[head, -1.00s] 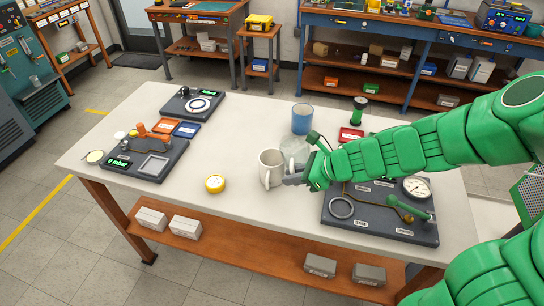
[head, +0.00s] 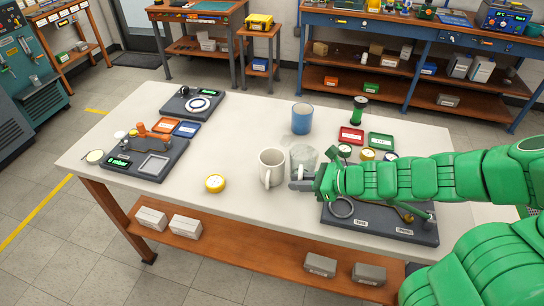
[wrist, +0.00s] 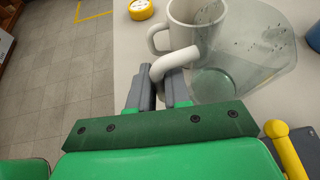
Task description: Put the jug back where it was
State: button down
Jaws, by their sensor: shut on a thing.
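The jug (head: 304,157) is clear glass with a white handle. It is near the middle of the table, just right of a white mug (head: 271,165). In the wrist view the jug (wrist: 245,55) is at the upper right, and its white handle (wrist: 176,60) runs down between my fingers. My gripper (wrist: 165,88) is shut on that handle. In the head view my gripper (head: 302,185) is at the near side of the jug. I cannot tell whether the jug's base touches the table.
The white mug is very close on the left. A dark test panel (head: 380,222) lies under my arm. The table centre-left (head: 225,140) is clear.

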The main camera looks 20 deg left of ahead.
jog(key=shift+d+f+y, duration=0.15)
jog(key=shift+f+y, duration=0.1)
jog(key=shift+y, duration=0.05)
